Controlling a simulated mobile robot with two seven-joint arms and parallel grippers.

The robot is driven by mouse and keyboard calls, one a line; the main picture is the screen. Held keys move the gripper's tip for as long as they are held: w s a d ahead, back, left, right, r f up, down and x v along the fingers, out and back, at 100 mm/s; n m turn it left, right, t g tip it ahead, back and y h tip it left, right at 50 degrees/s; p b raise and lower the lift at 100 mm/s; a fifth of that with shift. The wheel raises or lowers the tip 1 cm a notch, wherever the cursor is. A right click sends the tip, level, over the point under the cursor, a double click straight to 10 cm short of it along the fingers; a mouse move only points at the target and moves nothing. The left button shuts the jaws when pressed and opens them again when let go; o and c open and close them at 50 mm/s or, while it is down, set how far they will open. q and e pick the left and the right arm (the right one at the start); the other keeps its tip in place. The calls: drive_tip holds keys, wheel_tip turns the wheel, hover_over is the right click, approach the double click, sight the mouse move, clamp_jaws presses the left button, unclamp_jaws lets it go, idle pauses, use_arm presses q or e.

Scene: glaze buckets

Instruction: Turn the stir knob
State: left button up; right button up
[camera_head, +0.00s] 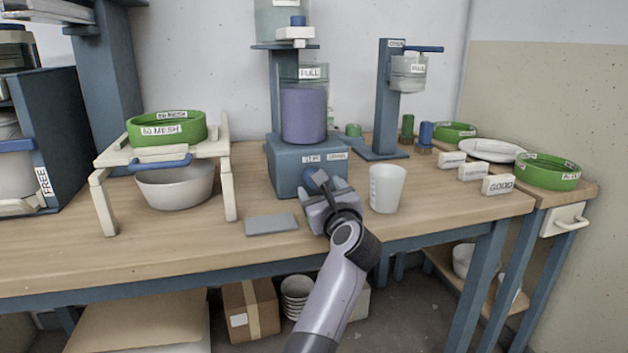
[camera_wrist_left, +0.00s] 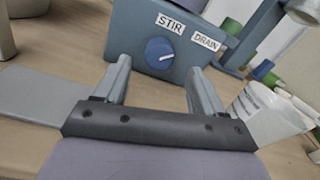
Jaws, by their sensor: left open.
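The stir knob (camera_wrist_left: 158,50) is a round blue dial with a white pointer line on the front of the blue-grey machine base (camera_head: 282,165). It sits below the "STIR" label (camera_wrist_left: 169,25), left of the "DRAIN" label (camera_wrist_left: 206,42). My left gripper (camera_head: 323,187) is open and empty, facing the base's front. In the left wrist view its two fingers (camera_wrist_left: 160,68) point toward the knob, one on each side of it in the picture; I see no contact. In the head view the gripper partly covers the knob. A bucket of purple glaze (camera_head: 303,115) marked "FULL" stands on the base.
A white cup (camera_head: 386,188) stands close to the right of my gripper. A flat grey plate (camera_head: 271,224) lies to the left. A green sieve (camera_head: 166,128) rests on a stand over a bowl (camera_head: 176,188). The front table edge below the gripper is clear.

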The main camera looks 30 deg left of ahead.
sight(308, 172)
use_arm(q)
drive_tip(key=shift+b+x, duration=0.35)
drive_tip(key=shift+x, duration=2.4)
use_arm(e)
drive_tip(key=shift+a+r, duration=0.1)
drive_tip(key=shift+a, duration=0.15)
drive_tip(key=shift+w, duration=0.1)
use_arm(q)
drive_tip(key=c, duration=1.1)
drive_tip(key=shift+o, duration=0.2)
use_arm(e)
drive_tip(key=shift+r, duration=0.1)
